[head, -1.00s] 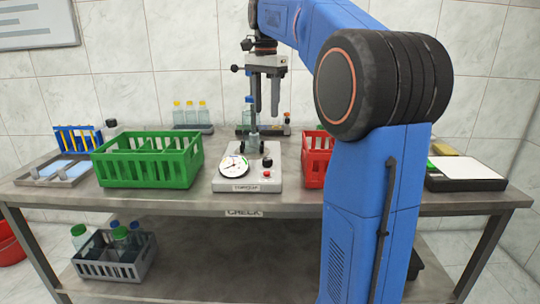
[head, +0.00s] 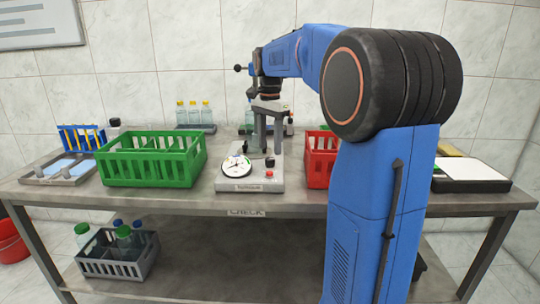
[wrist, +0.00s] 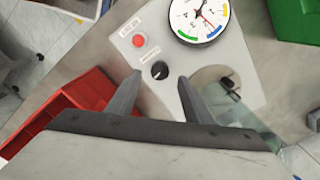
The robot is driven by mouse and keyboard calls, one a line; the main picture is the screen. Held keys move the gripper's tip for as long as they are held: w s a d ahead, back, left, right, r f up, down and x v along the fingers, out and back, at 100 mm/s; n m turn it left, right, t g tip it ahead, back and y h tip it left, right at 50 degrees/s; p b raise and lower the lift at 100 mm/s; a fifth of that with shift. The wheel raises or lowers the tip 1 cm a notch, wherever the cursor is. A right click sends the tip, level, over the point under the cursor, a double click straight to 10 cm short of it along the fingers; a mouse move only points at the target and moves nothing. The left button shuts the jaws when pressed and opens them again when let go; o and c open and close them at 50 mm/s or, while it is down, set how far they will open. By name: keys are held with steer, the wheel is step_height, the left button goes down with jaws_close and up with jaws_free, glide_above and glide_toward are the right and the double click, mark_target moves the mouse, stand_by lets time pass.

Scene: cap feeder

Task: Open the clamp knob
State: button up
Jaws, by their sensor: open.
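The clamp knob (wrist: 160,70) is a small round black knob with a light pointer mark, on the pale top of the tester (head: 228,184). It also shows in the head view (head: 270,162). My gripper (wrist: 160,76) is open and points down, its two grey fingertips on either side of the knob in the wrist view. In the head view my gripper (head: 267,150) is just above the knob; I cannot tell whether it touches. A red button (wrist: 139,41) and a round dial gauge (wrist: 200,14) are beside the knob. The clamp recess (wrist: 212,82) is partly hidden by a finger.
A green crate (head: 150,172) stands left of the tester and a red crate (head: 318,170) close on its right. Capped bottles (head: 194,113) stand at the back. A tray with blue pads (head: 58,170) is far left. Bare table lies in front of the tester.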

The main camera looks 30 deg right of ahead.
mark_target(270, 159)
steer(key=shift+f, duration=2.2)
steer(key=c, duration=1.1)
